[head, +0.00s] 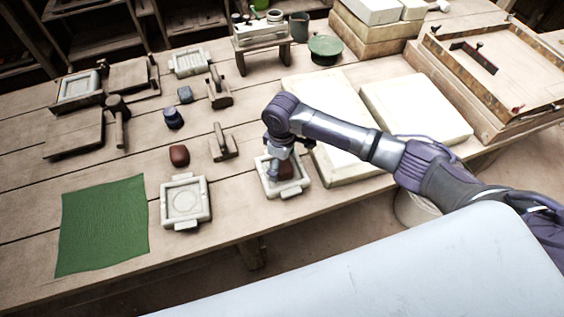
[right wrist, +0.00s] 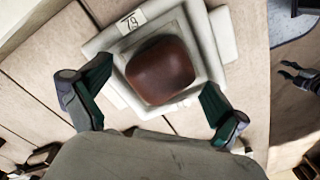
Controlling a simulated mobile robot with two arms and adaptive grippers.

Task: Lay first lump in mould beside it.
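A reddish-brown lump (head: 286,170) lies in the right white mould (head: 296,187), inside its frame. In the right wrist view the lump (right wrist: 161,70) sits within the square mould (right wrist: 221,35), which bears a numbered tag. My right gripper (right wrist: 156,78) is open, its fingers on either side of the lump with gaps showing. In the head view my right gripper (head: 275,170) is over this mould and partly covers it. A second brown lump (head: 179,156) lies on the table behind the empty left mould (head: 204,199). A small gripper-like shape at the wrist view's right edge may be my left gripper (right wrist: 297,76).
A green cloth (head: 102,225) lies at the front left. Pale slabs (head: 415,107) lie behind and right of my right gripper. Wooden tools, a dark blue piece (head: 173,118) and another mould (head: 189,63) are further back. Bare table lies around the left mould.

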